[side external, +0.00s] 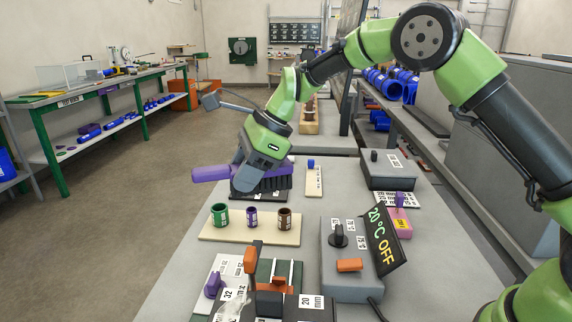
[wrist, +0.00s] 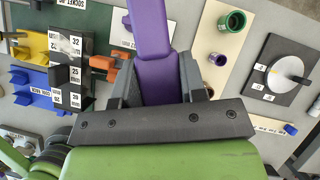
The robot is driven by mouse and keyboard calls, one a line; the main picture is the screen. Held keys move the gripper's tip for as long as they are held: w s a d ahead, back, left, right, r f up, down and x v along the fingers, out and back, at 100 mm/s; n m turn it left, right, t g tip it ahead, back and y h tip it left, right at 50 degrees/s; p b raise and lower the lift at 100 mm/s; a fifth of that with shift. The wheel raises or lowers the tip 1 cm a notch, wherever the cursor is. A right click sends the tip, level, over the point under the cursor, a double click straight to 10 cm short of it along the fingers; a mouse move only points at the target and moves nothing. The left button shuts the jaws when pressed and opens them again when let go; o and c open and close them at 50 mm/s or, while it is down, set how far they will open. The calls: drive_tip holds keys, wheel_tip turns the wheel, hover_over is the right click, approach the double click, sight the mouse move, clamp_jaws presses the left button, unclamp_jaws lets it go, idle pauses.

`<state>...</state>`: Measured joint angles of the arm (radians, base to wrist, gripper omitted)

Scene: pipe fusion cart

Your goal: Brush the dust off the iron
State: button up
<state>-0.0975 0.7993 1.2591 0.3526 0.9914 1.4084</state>
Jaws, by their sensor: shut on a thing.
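The jaws are shut on the handle, which lies roughly level, pointing left in the side view. In the wrist view the purple handle (wrist: 150,45) runs up from between the jaws (wrist: 155,92); the bristles are hidden there. The brush appears to be above the table, clear of the block. A black block with size labels (side external: 300,305) stands at the near edge, also in the wrist view (wrist: 72,75); it may be the iron, but I cannot tell.
A cream board (side external: 213,232) bears green, purple and brown cups. A grey control box (side external: 352,272) has a display reading 20 °C OFF (side external: 384,240). An orange lever (side external: 251,258) stands at the front. A black plate with a white disc (wrist: 285,70) lies right of the cups.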

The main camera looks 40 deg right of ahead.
drive_tip(key=s+a+r+n+g, duration=0.2)
drive_tip(key=s+a+r+n, duration=0.15)
drive_tip(key=s+a, duration=0.8)
drive_tip(key=shift+y, duration=0.3)
drive_tip(key=shift+w+a+f, duration=0.15)
drive_tip(key=shift+f, duration=0.9)
drive_tip(key=shift+w+a+f, duration=0.1)
drive_tip(key=shift+a+f, duration=0.05)
drive_tip(key=shift+f, duration=0.9)
drive_tip(key=shift+g, duration=0.3)
